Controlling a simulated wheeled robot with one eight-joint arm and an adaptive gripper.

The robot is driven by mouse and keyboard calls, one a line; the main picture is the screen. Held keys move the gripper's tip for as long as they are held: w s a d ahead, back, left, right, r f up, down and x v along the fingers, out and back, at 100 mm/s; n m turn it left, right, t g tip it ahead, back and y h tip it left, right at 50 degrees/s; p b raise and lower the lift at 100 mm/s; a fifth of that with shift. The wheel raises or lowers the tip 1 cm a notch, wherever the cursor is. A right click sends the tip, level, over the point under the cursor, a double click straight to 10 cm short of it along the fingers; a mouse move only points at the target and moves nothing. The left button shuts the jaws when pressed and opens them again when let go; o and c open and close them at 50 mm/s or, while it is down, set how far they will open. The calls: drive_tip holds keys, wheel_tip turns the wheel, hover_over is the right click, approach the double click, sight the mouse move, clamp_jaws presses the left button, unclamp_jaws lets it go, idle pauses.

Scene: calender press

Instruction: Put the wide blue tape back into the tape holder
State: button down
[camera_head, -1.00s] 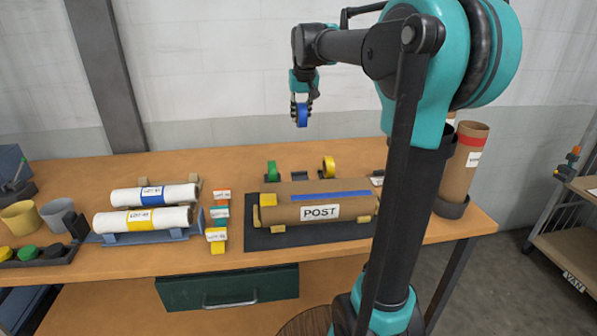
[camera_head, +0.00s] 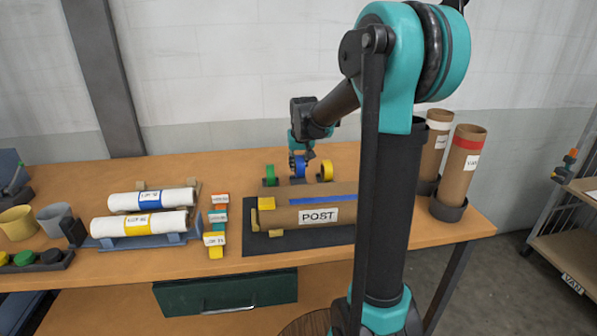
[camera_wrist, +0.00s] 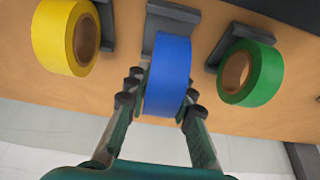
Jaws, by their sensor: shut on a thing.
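The wide blue tape (camera_head: 298,167) is held in my gripper (camera_head: 299,160) behind the cardboard tube marked POST. In the wrist view the blue tape (camera_wrist: 168,75) sits between my two fingers (camera_wrist: 158,100), which press on its sides. The tape holder shows as dark grey stands at the back of the bench. Its middle stand (camera_wrist: 173,14) is right behind the blue tape and partly hidden by it. I cannot tell whether the tape touches it. The green tape (camera_head: 270,173) and the yellow tape (camera_head: 326,170) are on the holder's outer stands, one on each side.
The POST tube (camera_head: 310,207) lies on a dark mat (camera_head: 255,243) in front of the tapes. White rolls (camera_head: 150,199) lie in a blue cradle at left. Upright cardboard tubes (camera_head: 462,165) stand at the bench's right end. The green and yellow tapes leave little side room.

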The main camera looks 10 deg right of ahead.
sight(300, 158)
drive_tip(key=shift+f, duration=1.3)
drive_tip(key=shift+f, duration=0.15)
drive_tip(key=c, duration=1.3)
unclamp_jaws()
drive_tip(key=v, duration=1.2)
